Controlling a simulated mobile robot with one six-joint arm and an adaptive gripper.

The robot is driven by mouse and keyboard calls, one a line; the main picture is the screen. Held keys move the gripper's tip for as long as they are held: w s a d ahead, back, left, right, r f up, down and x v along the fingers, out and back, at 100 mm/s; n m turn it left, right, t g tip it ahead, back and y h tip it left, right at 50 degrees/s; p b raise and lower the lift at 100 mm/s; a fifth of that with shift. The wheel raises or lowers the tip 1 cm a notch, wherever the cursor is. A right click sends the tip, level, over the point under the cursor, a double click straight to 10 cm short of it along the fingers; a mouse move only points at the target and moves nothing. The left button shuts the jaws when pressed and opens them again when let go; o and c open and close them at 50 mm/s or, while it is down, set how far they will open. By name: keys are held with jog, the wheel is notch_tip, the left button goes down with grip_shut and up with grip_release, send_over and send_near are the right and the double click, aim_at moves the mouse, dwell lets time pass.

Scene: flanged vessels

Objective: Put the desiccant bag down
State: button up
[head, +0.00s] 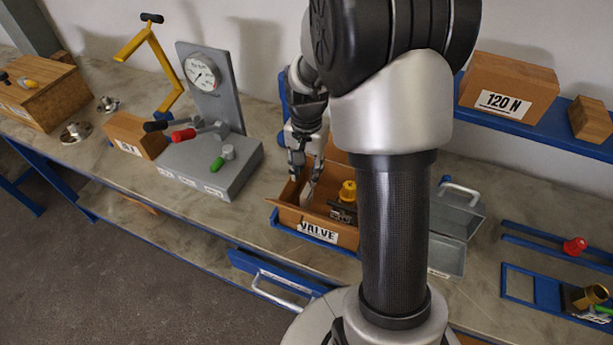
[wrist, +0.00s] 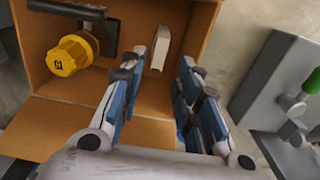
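A small white packet, which looks like the desiccant bag (wrist: 170,46), is inside the open cardboard box marked VALVE (head: 288,214). In the wrist view it lies just beyond my fingertips, with no finger closed on it. My gripper (wrist: 168,72) is open, its two blue-padded fingers apart with a gap between them. In the head view my gripper (head: 306,172) reaches down into the left part of the box. A pale piece, probably the bag (head: 307,194), shows by the fingertips there. I cannot tell if a finger touches it.
A yellow-capped valve (wrist: 72,53) shares the box. A grey gauge stand (head: 212,160) with levers is on the left of the box. An open grey case (head: 452,250) is on the right, partly behind my arm. A 120 N box (head: 508,85) sits on a blue shelf.

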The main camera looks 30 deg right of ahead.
jog(key=shift+r, duration=0.45)
jog(key=s+a+r+n+t, duration=0.1)
jog(key=s+a+r+n, duration=0.1)
jog(key=s+a+r, duration=0.3)
jog(key=s+a+r+n+t, duration=0.1)
jog(key=s+a+r+n, duration=0.15)
jog(key=r, duration=0.55)
jog(key=s+a+r+n+t, duration=0.1)
jog(key=s+a+r+n, duration=0.1)
jog(key=s, duration=0.4)
jog(key=s+a+r+n+t, duration=0.1)
jog(key=s+a+r+n, duration=0.1)
jog(key=s+n, duration=0.2)
jog(key=shift+s+a+t, duration=0.15)
jog(key=shift+s+t, duration=0.15)
jog(key=shift+s, duration=1.1)
